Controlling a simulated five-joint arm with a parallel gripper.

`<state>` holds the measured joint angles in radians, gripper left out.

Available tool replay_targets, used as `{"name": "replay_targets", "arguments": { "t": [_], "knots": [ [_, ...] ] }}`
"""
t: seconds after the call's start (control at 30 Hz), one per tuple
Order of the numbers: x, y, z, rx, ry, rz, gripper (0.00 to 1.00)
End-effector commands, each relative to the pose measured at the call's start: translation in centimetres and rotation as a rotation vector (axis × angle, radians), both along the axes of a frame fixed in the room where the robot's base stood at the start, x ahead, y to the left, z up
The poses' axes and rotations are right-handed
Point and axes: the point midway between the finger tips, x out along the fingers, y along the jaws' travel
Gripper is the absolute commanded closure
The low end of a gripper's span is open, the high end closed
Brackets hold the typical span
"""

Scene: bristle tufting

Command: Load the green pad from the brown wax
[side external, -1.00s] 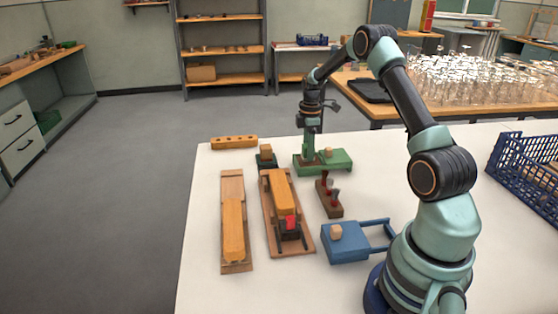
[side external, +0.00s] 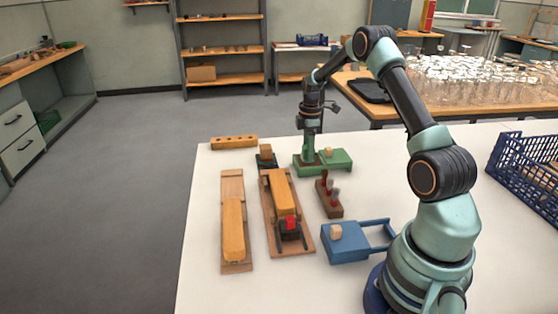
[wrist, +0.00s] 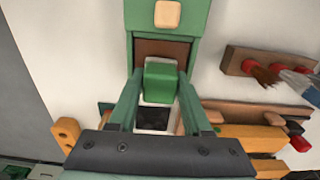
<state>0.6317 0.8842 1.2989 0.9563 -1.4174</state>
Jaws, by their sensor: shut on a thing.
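My gripper (wrist: 160,84) is shut on the green pad (wrist: 160,80), which sits between the fingertips in the wrist view. The brown wax (wrist: 150,48) shows as a brown patch at the open end of the green box (wrist: 133,18), just beyond the pad. Whether the pad touches the wax is hidden. In the side view my gripper (side external: 310,155) points down at the left end of the green box (side external: 340,164), where the pad is hard to make out. A light wooden knob (side external: 329,153) stands on the box's right part.
A dark green stand with a wooden block (side external: 266,152) is left of the box. A brown rack (side external: 328,197) with red-marked upright pieces stands in front. Two wooden boards (side external: 231,181) (side external: 304,243) carry yellow blocks. A blue box (side external: 347,252) and blue crate (side external: 528,178) are nearer and right.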

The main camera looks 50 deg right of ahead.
Motion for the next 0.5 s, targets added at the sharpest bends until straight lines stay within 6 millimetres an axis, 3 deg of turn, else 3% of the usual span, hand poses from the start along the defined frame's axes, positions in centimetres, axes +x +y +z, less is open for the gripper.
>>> {"name": "replay_targets", "arguments": {
  "t": [0.5],
  "knots": [
    [0.02, -0.02, -0.56, -0.001, -0.001, 0.000, 0.96]
  ]
}}
